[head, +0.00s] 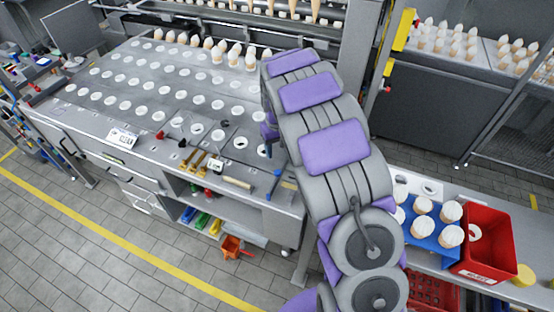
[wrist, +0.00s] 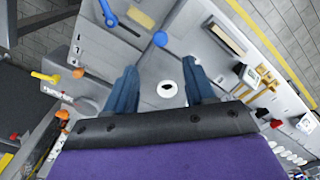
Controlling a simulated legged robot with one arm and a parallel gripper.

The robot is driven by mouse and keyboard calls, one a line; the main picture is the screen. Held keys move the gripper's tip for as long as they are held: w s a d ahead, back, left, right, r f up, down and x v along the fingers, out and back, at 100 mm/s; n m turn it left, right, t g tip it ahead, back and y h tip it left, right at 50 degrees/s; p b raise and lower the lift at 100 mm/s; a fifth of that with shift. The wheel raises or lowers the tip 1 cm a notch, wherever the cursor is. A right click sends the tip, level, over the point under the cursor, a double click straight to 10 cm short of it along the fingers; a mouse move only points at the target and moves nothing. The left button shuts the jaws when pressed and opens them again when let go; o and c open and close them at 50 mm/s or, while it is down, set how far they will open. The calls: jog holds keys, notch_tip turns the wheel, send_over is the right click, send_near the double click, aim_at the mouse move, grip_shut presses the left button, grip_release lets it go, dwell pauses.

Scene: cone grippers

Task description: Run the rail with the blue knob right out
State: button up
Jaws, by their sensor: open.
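A round blue knob (wrist: 160,39) shows in the wrist view, just beyond my fingertips and roughly midway between them. The rail it belongs to is hard to make out against the grey metal. A white ring-shaped holder (wrist: 167,89) lies below, between the fingers. In the head view my arm hides most of the gripper.
The metal table (head: 75,120) bears rows of white holders and several cones at the back. A blue lever (wrist: 106,12) and a yellow handle (wrist: 45,76) lie left of the knob. A beige-topped bar (head: 232,183) and brass pieces (head: 205,161) lie nearby. A red bin (head: 490,240) stands right.

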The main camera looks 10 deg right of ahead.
notch_tip(320, 180, up, 6)
jog(key=shift+r, duration=0.2)
jog(key=shift+d, duration=0.1)
dwell(0.4)
jog(key=s+d+r+m+b, duration=0.1)
jog(key=s+r+m+b, duration=0.3)
jog(key=s, duration=1.3)
jog(key=s+a+f+n+g+b, duration=0.1)
jog(key=s, duration=1.1)
jog(key=s+f+n+b, duration=0.1)
jog(key=s+f+b, duration=0.1)
jog(key=s, duration=1.1)
jog(key=shift+a+g, duration=0.4)
jog(key=shift+w, duration=0.1)
jog(key=shift+c, duration=0.3)
